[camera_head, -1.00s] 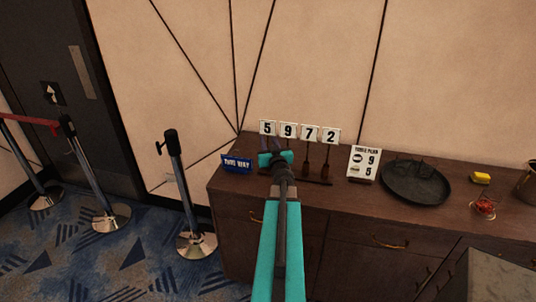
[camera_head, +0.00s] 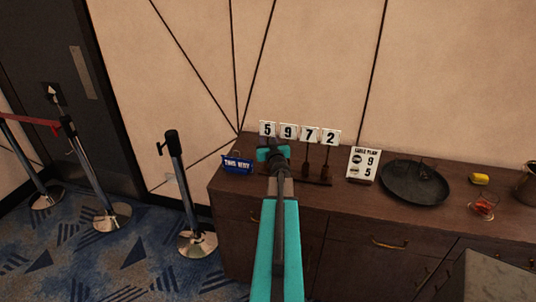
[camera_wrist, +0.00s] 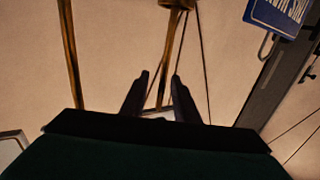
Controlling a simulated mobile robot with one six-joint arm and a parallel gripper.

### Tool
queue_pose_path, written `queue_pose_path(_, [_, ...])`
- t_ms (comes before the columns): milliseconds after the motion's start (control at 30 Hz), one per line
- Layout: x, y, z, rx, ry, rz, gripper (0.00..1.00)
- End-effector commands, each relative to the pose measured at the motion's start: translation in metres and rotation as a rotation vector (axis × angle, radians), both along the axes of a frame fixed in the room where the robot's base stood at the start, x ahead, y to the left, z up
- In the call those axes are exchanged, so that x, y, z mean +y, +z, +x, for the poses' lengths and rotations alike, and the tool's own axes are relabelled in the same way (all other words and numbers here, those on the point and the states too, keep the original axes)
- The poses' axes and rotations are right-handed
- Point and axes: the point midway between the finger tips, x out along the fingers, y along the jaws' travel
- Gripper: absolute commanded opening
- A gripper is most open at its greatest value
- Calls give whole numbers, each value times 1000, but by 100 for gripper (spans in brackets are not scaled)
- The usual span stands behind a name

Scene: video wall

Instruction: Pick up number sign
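White number signs stand on thin posts in a row on the dark cabinet: 5 (camera_head: 267,129), 9 (camera_head: 288,132), 7 (camera_head: 310,135) and 2 (camera_head: 331,137). My teal gripper (camera_head: 272,152) is in front of the 5 and 9 posts and hides their lower parts. In the wrist view my two dark fingers (camera_wrist: 160,76) are apart. A brown post (camera_wrist: 173,48) shows beyond them and another post (camera_wrist: 70,45) is at left. A small pale patch shows between the finger bases; I cannot tell what it is.
A blue sign (camera_head: 237,164) stands left of my gripper; it also shows in the wrist view (camera_wrist: 281,14). Barrier posts (camera_head: 176,185) stand left of the cabinet.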

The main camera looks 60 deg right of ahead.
Motion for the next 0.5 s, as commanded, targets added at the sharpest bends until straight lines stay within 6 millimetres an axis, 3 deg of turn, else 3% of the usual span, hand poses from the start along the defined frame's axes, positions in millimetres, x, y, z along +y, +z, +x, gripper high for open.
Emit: queue_pose_path(500, [-6,0,6,0,0,0,28])
